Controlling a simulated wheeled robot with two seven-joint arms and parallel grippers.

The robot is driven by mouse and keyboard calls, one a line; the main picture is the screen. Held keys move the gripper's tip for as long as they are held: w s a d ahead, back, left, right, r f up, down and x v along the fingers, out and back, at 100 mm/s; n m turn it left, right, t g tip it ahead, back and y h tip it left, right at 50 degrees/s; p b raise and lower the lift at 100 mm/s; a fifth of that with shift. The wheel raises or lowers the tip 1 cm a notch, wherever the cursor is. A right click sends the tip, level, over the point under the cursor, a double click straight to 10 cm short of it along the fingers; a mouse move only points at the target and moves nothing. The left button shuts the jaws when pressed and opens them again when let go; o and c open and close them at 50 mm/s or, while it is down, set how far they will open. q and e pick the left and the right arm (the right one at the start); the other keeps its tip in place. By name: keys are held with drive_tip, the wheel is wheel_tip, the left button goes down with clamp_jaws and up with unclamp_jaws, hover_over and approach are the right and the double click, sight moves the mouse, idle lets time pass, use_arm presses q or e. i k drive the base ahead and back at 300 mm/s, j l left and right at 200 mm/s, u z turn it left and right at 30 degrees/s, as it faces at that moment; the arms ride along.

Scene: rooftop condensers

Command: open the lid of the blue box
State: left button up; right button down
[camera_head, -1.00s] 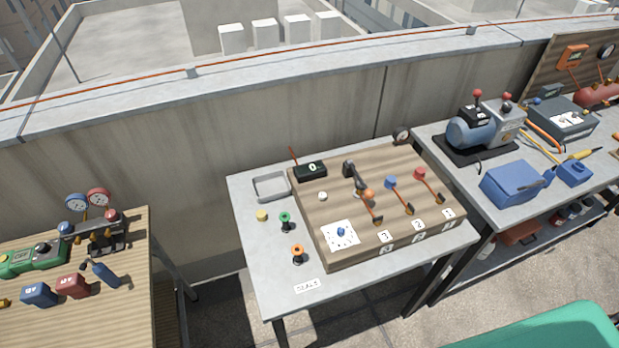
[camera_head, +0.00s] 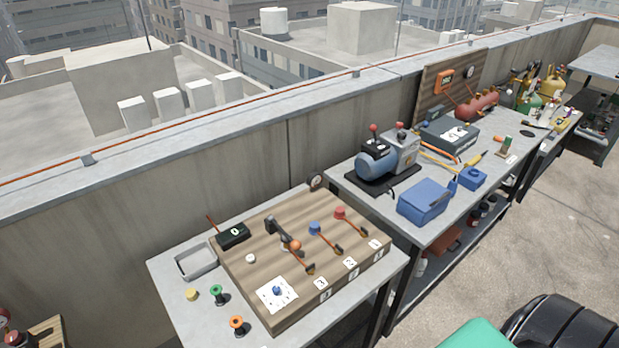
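A larger blue box (camera_head: 424,201) with its lid shut sits near the front left of the long grey table (camera_head: 398,227). A smaller blue box-like item (camera_head: 473,179) with a knob on top stands to its right, and I cannot tell whether it has a lid. A dark blue object stands between the two, close to the larger box. Neither of my grippers shows in the head view.
A blue and grey pump (camera_head: 379,163) on a black base stands behind the larger blue box. A grey table with a wooden lever board (camera_head: 245,270) is at the lower left. Open floor (camera_head: 545,220) lies right of the long table. A green surface (camera_head: 478,334) shows at the bottom.

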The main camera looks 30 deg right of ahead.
sight(427, 195)
drive_tip(key=z, duration=1.8)
drive_tip(key=i+l+z, duration=0.3)
